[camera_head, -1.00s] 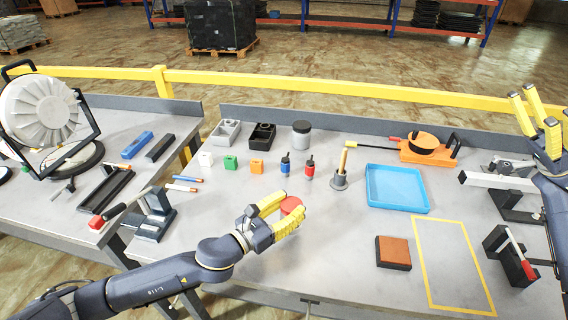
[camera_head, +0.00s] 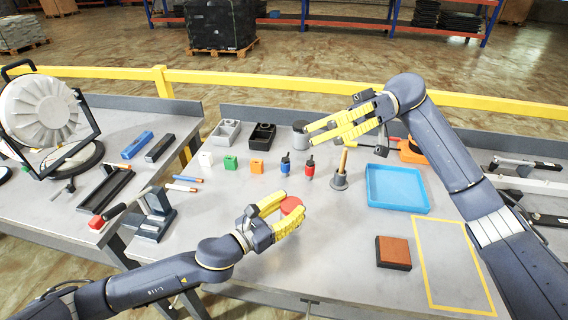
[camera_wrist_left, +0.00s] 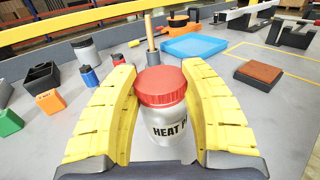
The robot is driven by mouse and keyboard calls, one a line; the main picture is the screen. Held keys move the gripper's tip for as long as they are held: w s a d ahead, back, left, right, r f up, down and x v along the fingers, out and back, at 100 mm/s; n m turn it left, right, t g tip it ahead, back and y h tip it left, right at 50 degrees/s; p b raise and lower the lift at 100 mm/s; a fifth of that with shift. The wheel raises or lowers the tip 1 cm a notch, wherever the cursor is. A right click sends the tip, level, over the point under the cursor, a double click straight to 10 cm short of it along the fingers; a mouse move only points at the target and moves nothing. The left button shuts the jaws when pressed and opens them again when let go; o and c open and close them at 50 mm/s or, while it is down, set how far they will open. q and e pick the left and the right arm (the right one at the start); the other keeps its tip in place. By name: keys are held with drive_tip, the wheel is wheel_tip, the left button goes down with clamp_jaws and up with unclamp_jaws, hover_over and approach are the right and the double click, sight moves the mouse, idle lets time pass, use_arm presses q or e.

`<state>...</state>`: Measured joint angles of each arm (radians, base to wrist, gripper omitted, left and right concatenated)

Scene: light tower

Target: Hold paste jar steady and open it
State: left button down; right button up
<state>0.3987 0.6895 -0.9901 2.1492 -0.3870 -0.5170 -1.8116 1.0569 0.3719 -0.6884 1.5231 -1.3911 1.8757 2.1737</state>
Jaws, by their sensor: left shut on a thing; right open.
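The paste jar has a red lid (camera_head: 291,206) and a pale body (camera_wrist_left: 167,124) lettered "HEAT P…", with the rest of the label hidden. It stands upright near the front of the bench, lid on, in the left wrist view. My left gripper (camera_head: 281,218) is shut on the jar, one yellow finger on each side of it.
Behind the jar stand a blue bottle (camera_head: 285,167), a red bottle (camera_head: 309,169) and a wooden-handled tool in a grey holder (camera_head: 340,180). A blue tray (camera_head: 397,187) and a brown block (camera_head: 393,252) lie to the right.

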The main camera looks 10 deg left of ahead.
drive_tip(key=s+a+f+m+t+h, duration=0.1)
drive_tip(key=a+f+h, duration=0.3)
drive_tip(key=a, duration=0.2)
drive_tip(key=m+t+h, duration=0.6)
drive_tip(key=t+h, duration=0.1)
drive_tip(key=h, duration=0.4)
approach(289, 204)
drive_tip(key=shift+t, duration=0.3)
drive_tip(key=f, duration=0.3)
drive_tip(key=d+f, duration=0.1)
drive_tip(key=f, duration=0.2)
drive_tip(key=s+f, duration=0.1)
drive_tip(key=f, duration=0.2)
drive_tip(key=shift+d, duration=0.25)
drive_tip(key=shift+s, duration=0.15)
drive_tip(key=c, duration=1.6)
drive_tip(key=shift+a, duration=0.1)
drive_tip(key=shift+c, duration=0.4)
drive_tip(key=shift+s+f, duration=0.1)
drive_tip(key=shift+f, duration=0.05)
clamp_jaws()
